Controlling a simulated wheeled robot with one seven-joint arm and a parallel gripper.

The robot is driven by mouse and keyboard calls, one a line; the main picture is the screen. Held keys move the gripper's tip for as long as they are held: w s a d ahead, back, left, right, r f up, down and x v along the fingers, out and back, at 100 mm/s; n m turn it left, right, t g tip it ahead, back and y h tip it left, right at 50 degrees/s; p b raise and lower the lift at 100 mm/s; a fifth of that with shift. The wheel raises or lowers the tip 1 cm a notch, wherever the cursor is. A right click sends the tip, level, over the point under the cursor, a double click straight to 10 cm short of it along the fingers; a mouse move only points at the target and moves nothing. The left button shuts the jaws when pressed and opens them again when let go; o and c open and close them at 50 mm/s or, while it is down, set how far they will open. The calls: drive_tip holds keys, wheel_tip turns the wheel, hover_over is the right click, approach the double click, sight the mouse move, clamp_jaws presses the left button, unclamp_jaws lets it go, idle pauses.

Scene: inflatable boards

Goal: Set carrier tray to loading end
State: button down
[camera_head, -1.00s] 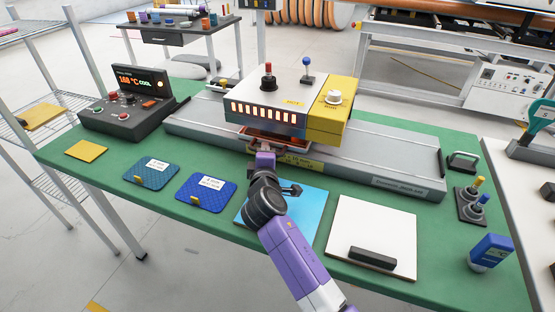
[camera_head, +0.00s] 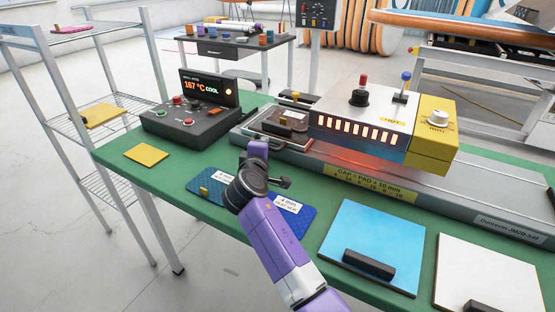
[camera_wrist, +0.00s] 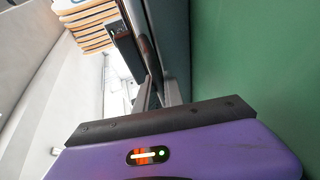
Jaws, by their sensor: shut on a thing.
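The carrier tray (camera_head: 262,140), a flat metal-edged tray with a dark load and a pale label on it, sits on the left end of the grey rail bed (camera_head: 470,205), left of the heater head. My gripper (camera_head: 258,146) is at the tray's front edge, shut on the tray; its fingers partly hide the grip point. In the wrist view, my gripper (camera_wrist: 162,98) points along a dark edge, and the exact contact is hard to make out.
The heater head (camera_head: 365,115) glows over the bed. A control box (camera_head: 190,125) reading 167 °C COOL stands left of the bed. Blue pads (camera_head: 292,222), a light-blue board (camera_head: 375,235) and a white board (camera_head: 490,270) lie on the green table in front. A yellow pad (camera_head: 147,155) lies at left.

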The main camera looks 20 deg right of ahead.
drive_tip(key=shift+w+a+f+b, duration=0.15)
drive_tip(key=shift+w+a+b, duration=0.45)
drive_tip(key=shift+w+a, duration=0.5)
drive_tip(key=shift+w, duration=0.15)
drive_tip(key=shift+r, duration=0.2)
drive_tip(key=c, duration=1.5)
unclamp_jaws()
drive_tip(key=shift+o, duration=0.2)
drive_tip(key=shift+p+v, duration=0.55)
drive_tip(key=shift+v, duration=3.3)
drive_tip(key=shift+f, duration=0.1)
